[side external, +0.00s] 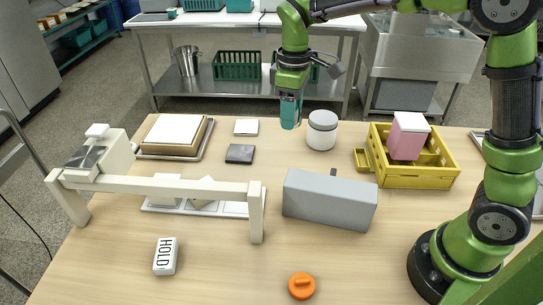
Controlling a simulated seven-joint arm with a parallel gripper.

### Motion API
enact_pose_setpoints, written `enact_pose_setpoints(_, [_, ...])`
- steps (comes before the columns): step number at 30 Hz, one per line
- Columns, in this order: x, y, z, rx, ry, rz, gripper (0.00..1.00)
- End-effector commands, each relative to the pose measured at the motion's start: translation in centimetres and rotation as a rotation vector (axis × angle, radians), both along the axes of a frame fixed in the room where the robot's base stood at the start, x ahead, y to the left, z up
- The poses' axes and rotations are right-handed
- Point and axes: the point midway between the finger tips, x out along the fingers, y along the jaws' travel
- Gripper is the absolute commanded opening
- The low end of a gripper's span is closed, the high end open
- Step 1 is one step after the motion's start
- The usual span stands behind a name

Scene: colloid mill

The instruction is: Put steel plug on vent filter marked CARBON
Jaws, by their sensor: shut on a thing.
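My gripper (290,117) points down at the end of the green arm, above the far part of the table, just left of the white jar. I cannot make out a steel plug anywhere. No marking CARBON is readable. A white block (165,257) at the front left reads HOLD. Small flat pieces, one white (246,127) and one dark (240,153), lie left of my gripper.
A white barrier bar (160,188) on posts spans a white tray (232,209). A long grey block (330,200) stands mid-table. A yellow crate (420,180) holds a pink box (408,140). An orange knob (301,286) lies in front.

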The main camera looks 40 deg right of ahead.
Motion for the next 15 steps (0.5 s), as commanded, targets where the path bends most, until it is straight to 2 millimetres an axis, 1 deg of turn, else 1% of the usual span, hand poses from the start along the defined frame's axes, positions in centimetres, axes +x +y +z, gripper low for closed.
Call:
enact_pose_setpoints(1, [-2.1, 0.5, 1.0, 0.000, -0.004, -0.001, 0.19])
enact_pose_setpoints(3, [-4.8, 0.8, 1.7, 0.001, -0.003, -0.014, 0.19])
enact_pose_setpoints(6, [-8.3, 1.0, 2.0, -0.001, -0.003, -0.035, 0.19])
enact_pose_setpoints(9, [-11.1, 0.9, 1.7, 0.000, -0.001, -0.060, 0.19])
enact_pose_setpoints(12, [-12.8, 0.8, 1.0, 0.000, 0.000, -0.087, 0.19])
enact_pose_setpoints(15, [-13.6, 0.6, 0.1, -0.001, 0.002, -0.107, 0.19])
